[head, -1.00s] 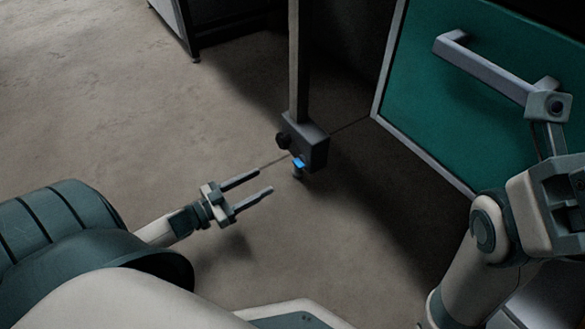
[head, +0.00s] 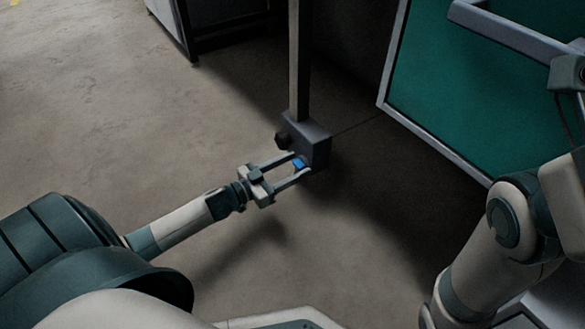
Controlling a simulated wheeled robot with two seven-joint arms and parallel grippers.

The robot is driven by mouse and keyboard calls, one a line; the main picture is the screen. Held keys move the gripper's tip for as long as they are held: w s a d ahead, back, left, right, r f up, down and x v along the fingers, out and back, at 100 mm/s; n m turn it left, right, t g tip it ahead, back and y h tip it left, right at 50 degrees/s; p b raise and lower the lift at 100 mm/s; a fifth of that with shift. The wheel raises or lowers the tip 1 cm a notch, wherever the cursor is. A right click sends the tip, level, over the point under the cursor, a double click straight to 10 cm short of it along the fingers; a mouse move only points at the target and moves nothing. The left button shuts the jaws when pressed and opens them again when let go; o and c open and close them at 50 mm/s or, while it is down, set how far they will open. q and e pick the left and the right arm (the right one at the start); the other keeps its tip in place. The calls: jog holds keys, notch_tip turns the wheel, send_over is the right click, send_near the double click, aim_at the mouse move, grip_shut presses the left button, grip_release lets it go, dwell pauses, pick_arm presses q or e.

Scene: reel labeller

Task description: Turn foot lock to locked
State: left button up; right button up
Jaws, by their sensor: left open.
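The foot lock is a dark grey box (head: 318,150) at the foot of an upright post, with a small blue piece (head: 299,163) on its near face and a dark round knob (head: 282,140) on its left side. My left gripper (head: 301,163) is open, with its two fingers reaching to the box, one on each side of the blue piece. I cannot tell whether the fingers touch it. The lower part of the box front is partly hidden by a finger. My right arm is at the right, and its fingertips are not clearly visible.
The grey post (head: 299,60) rises from the box. A green panel (head: 470,90) with a grey frame and a grey bar handle (head: 500,32) stands at the right. A dark cabinet or table (head: 215,25) stands at the back. The floor at left is clear.

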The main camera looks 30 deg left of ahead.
pick_arm(q)
jog(key=c, duration=1)
jog(key=shift+c, duration=0.2)
